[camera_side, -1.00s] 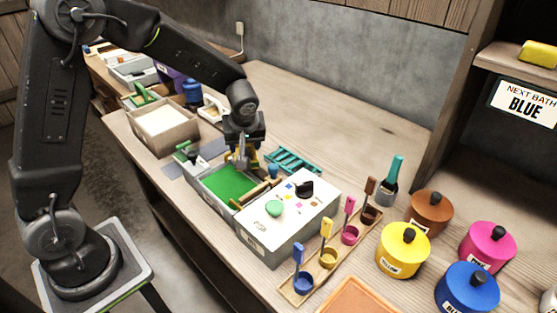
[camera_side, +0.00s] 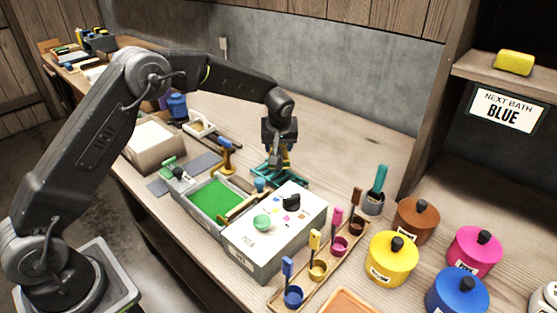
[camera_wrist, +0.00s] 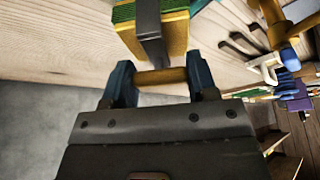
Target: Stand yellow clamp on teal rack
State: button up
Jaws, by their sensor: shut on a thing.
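My gripper (camera_side: 275,158) points down over the teal rack (camera_side: 298,180), which lies on the bench behind the white-topped box. A little yellow of the yellow clamp (camera_side: 286,158) shows beside the fingers, low over the rack. In the wrist view my gripper (camera_wrist: 160,79) is shut on a yellow-brown bar. A dark grey stem runs from the bar across a yellow block (camera_wrist: 178,36) with green edges. I take this to be the clamp. I cannot tell in the side view whether it touches the rack, as the fingers hide the contact.
Left of the rack stand a yellow-and-blue tool (camera_side: 227,156) and a tray with a green bed (camera_side: 216,199). The white-topped box (camera_side: 270,232) is in front. Coloured pots, such as the yellow one (camera_side: 391,258), are at the right. Bare bench lies behind the rack.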

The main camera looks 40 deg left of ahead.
aim_at(279, 152)
jog(key=shift+f, duration=2.3)
jog(key=shift+f, duration=0.1)
jog(key=o, duration=1)
jog(key=shift+c, duration=0.2)
